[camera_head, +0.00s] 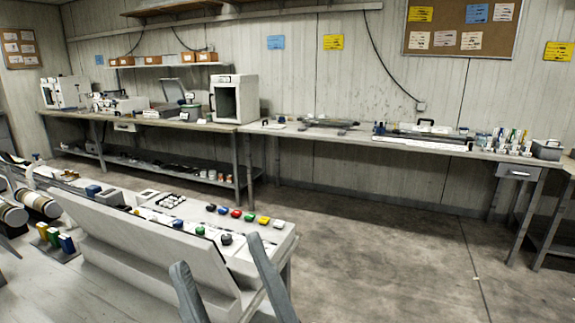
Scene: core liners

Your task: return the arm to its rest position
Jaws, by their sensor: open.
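My gripper (222,288) shows at the bottom of the head view, left of centre. Its two grey fingers point up and stand apart, with nothing between them. It is in front of a pale sloped bench unit (150,245) and overlaps its lower right end in the picture. I cannot tell whether it touches the unit. The rest of my arm is out of view.
The bench unit carries a row of coloured knobs (237,213). A long workbench (440,150) with tools and small bottles runs along the back wall. A white box-shaped cabinet (234,99) stands on it. The concrete floor (390,240) at right is clear.

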